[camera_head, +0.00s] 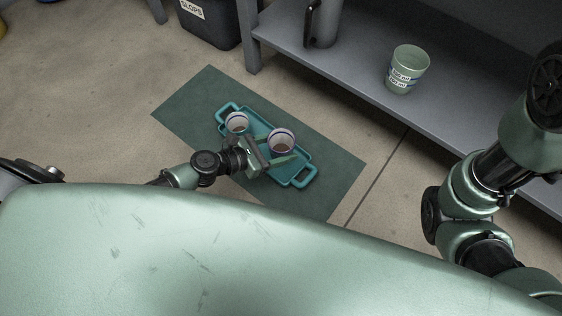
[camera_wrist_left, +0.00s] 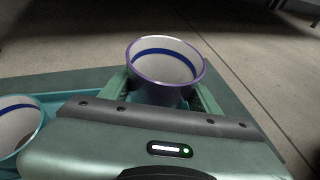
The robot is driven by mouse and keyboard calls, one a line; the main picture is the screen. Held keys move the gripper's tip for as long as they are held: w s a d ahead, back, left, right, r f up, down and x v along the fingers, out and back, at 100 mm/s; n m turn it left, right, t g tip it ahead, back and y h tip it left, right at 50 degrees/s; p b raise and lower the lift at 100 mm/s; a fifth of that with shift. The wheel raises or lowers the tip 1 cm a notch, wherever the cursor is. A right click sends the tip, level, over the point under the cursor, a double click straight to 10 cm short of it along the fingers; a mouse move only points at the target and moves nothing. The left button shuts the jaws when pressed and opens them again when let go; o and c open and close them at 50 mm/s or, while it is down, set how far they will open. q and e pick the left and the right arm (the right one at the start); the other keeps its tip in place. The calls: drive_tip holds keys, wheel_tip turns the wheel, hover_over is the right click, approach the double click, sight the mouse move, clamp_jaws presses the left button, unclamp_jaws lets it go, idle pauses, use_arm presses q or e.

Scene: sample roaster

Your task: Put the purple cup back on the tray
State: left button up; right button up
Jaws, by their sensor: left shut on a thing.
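The purple cup (camera_head: 281,142), pale inside with a purple rim and a blue band, is upright over the right part of the teal tray (camera_head: 300,178). It also shows in the left wrist view (camera_wrist_left: 165,68), between the green fingers. My left gripper (camera_head: 277,151) is shut on it, one finger on each side. The cup's base is hidden, so I cannot tell whether it touches the tray. My right gripper is not in view; only my right arm's links show.
Another cup (camera_head: 236,123) stands at the tray's left end, close to my left gripper. The tray lies on a dark green mat (camera_head: 190,105) on the floor. A shelf (camera_head: 350,62) behind holds a green labelled cup (camera_head: 409,68) and a grey jug (camera_head: 323,24). A slops bin (camera_head: 212,22) stands behind.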

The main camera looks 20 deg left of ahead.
use_arm(q)
wheel_tip(320, 180, down, 6)
drive_tip(key=b, duration=0.4)
drive_tip(key=shift+r, duration=0.2)
drive_tip(key=shift+f, duration=0.2)
drive_tip(key=o, duration=1.8)
drive_tip(key=shift+c, duration=0.2)
